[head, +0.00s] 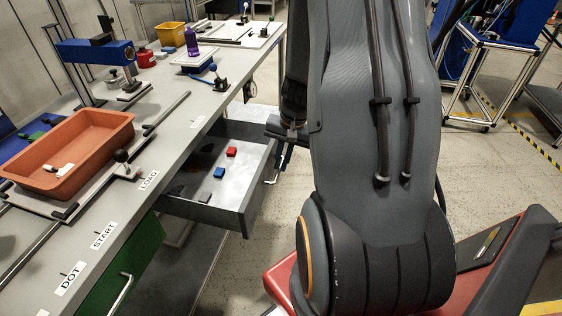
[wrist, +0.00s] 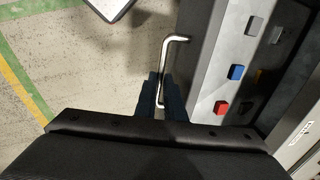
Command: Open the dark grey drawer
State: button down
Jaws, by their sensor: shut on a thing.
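The dark grey drawer (head: 245,200) stands pulled out from under the bench in the head view, with its inside showing. Red and blue blocks and grey pieces lie in it. In the wrist view its front wall (wrist: 196,62) runs beside the metal bar handle (wrist: 176,39). My gripper (wrist: 161,88) is shut on the handle's near part, its two dark fingers on either side of the bar. In the head view my gripper (head: 285,135) is at the drawer front, partly hidden by my arm.
A green drawer (head: 125,270) with its own handle sits nearer under the bench (head: 140,185). An orange tray (head: 70,150), a purple bottle (head: 191,42) and a yellow bin (head: 170,33) stand on top. Open floor (head: 270,230) lies in front of the drawer.

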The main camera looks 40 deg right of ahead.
jog(key=c, duration=1.8)
grip_release()
jog(key=shift+c, duration=0.2)
notch_tip(320, 180, up, 8)
jog(key=s+d, duration=0.1)
jog(key=shift+f, duration=0.15)
jog(key=shift+s+a, duration=0.1)
jog(key=a+r+n, duration=0.1)
jog(key=a, duration=0.2)
jog(key=s+a+r+n, duration=0.1)
jog(key=a+n, duration=0.1)
jog(key=a, duration=0.2)
jog(key=a+n+g, duration=0.1)
jog(key=a, duration=0.3)
jog(key=shift+s+a+r+n+h, duration=0.1)
jog(key=shift+s+r+n+h, duration=0.1)
jog(key=shift+r+n+h, duration=0.15)
jog(key=s+a+r+n, duration=0.2)
jog(key=s+a+n, duration=0.3)
jog(key=a, duration=0.4)
jog(key=shift+s+a+h, duration=0.25)
jog(key=shift+a+h, duration=0.1)
